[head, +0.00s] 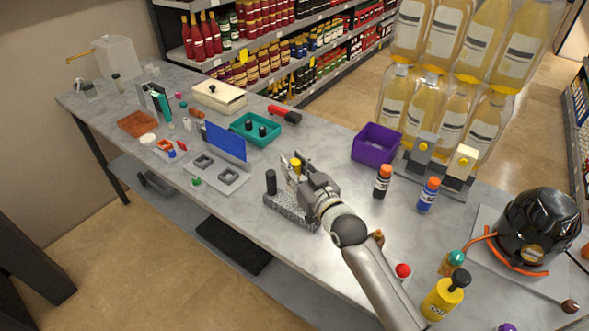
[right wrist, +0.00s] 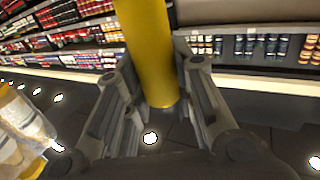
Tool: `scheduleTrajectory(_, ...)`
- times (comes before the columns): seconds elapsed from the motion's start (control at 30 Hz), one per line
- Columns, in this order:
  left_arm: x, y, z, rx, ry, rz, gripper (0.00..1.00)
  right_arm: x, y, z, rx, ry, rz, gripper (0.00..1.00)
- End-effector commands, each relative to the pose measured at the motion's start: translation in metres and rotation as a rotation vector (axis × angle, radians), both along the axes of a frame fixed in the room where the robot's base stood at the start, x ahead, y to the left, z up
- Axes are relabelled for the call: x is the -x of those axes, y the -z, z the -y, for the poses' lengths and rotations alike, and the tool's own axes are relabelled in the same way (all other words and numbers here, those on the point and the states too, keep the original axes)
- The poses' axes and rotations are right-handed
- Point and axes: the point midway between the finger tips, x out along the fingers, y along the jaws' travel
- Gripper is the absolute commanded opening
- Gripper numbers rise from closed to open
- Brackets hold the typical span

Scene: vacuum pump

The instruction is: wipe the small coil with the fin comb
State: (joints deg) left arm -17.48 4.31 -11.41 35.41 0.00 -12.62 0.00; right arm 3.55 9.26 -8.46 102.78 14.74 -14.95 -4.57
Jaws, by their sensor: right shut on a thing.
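My right gripper (head: 296,168) is over the front middle of the table. It is shut on an upright yellow cylinder (head: 296,163), likely the handle of the fin comb. In the right wrist view the yellow handle (right wrist: 150,50) stands between the two fingers (right wrist: 158,105). The comb's head is hidden. A grey ribbed block (head: 288,209), likely the small coil, lies under and just left of the gripper, partly covered by it. I cannot tell whether the comb touches it. My left gripper is not in view.
A black upright cylinder (head: 271,182) stands at the block's left end. A blue panel (head: 226,142), a teal tray (head: 254,129) and a purple bin (head: 375,146) stand around. Two small bottles (head: 383,181) (head: 428,194) and a black pump (head: 537,232) are to the right.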

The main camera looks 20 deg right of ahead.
Motion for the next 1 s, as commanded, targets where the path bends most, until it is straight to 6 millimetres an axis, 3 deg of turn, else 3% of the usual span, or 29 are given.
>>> scheduleTrajectory(0.03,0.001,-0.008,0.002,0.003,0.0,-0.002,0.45,-0.002,-0.01,0.0,0.001,0.0,0.002,0.01)
scheduleTrajectory(0.3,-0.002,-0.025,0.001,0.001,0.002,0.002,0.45,-0.008,-0.029,0.002,0.0,0.001,0.002,0.01)
scheduleTrajectory(1.0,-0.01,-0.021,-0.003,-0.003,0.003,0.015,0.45,-0.016,-0.027,0.004,0.001,0.0,0.002,0.01)
